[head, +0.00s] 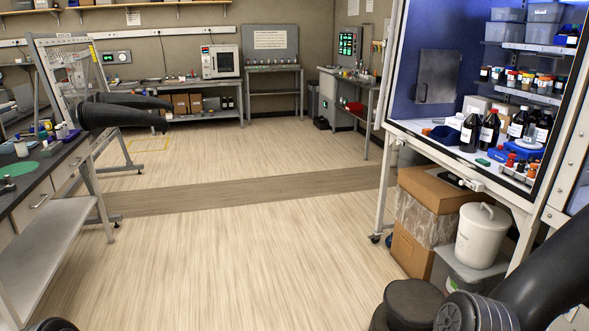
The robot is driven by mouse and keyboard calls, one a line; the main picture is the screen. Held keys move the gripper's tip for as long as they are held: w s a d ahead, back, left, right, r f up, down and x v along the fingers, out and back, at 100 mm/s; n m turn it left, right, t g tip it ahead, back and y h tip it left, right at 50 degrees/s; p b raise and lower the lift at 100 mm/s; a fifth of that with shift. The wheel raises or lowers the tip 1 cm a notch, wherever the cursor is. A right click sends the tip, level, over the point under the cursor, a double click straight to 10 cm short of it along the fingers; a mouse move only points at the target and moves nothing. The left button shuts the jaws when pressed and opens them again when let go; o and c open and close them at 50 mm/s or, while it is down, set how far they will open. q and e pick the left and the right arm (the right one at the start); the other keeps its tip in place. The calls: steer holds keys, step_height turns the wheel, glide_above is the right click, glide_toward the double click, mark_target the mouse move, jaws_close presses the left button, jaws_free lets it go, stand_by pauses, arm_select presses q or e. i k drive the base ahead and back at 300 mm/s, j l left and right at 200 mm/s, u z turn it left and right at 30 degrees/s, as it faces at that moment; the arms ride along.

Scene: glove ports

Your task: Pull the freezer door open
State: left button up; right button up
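I see no freezer door that I can make out in the head view. A small white box-shaped appliance with a dark window (220,62) stands on the back bench, its front shut; I cannot tell that it is a freezer. Neither of my grippers shows. Dark rounded parts at the bottom right look like my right arm, and a dark piece shows at the bottom left edge.
A bench (50,235) stands at the left, near a framed stand with black tapered sleeves (125,115). At the right are a glass-fronted cabinet (425,135), cardboard boxes (425,185) and a white lidded bucket (481,237). The middle floor (220,255) is clear.

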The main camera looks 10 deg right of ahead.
mark_target(436, 82)
steer(key=i, duration=0.75)
steer(key=i+z, duration=0.1)
steer(key=i, duration=0.65)
steer(key=i+j+z, duration=0.1)
steer(key=i, duration=0.65)
steer(key=i+j+z, duration=0.1)
steer(key=i+z, duration=0.3)
steer(key=i+j+z, duration=0.2)
steer(key=z, duration=0.25)
steer(key=i+j+z, duration=0.55)
steer(key=j+z, duration=0.25)
steer(key=i+j+z, duration=0.15)
steer(key=j+z, duration=0.3)
steer(key=i+j+z, duration=0.1)
steer(key=j+z, duration=0.25)
steer(key=j, duration=0.2)
steer(key=j+z, duration=0.35)
steer(key=j, duration=0.2)
steer(key=j+z, duration=0.35)
steer(key=j, duration=0.2)
